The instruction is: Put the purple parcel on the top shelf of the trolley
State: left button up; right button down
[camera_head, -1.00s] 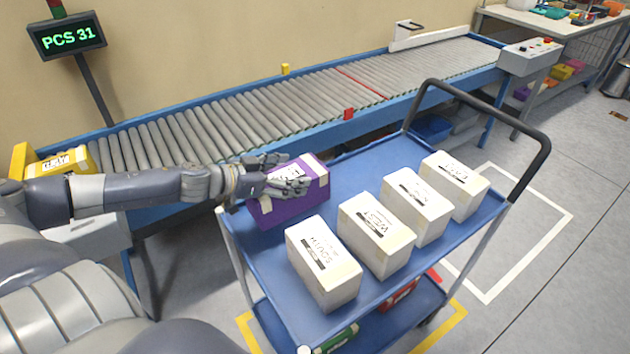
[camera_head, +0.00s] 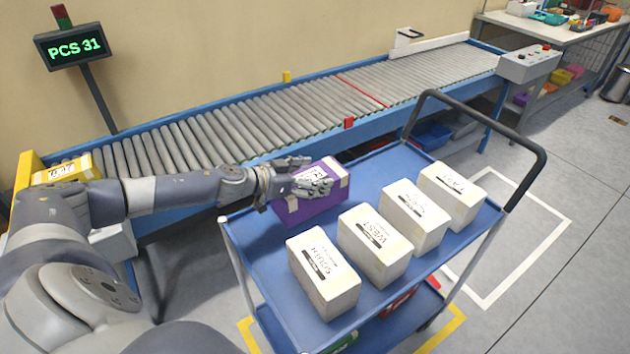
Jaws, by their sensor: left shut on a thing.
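The purple parcel (camera_head: 322,206) has cream tape at its corners and a white label on top. It is at the back of the blue trolley's top shelf (camera_head: 262,252), behind the white boxes. My left gripper (camera_head: 318,178) is shut on the parcel, with its fingers over the top and near side. The fingers hide part of the label. I cannot tell whether the parcel's underside touches the shelf. My right gripper is not in view.
Several white labelled boxes (camera_head: 322,275) stand in a row along the shelf's near side. The black trolley handle (camera_head: 500,128) rises at the right. A roller conveyor (camera_head: 260,122) runs behind, with a yellow parcel (camera_head: 65,170) at its left end. Free shelf shows right of the purple parcel.

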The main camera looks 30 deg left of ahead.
pick_arm(q)
jog(key=shift+w+d, duration=0.15)
jog(key=shift+w, duration=0.3)
notch_tip(320, 180, down, 2)
jog(key=shift+s+f+b, duration=0.1)
jog(key=shift+f+b, duration=0.1)
jog(key=shift+b, duration=0.1)
jog(key=shift+f, duration=0.6)
jog(key=o, duration=1.5)
jog(key=shift+c, duration=0.2)
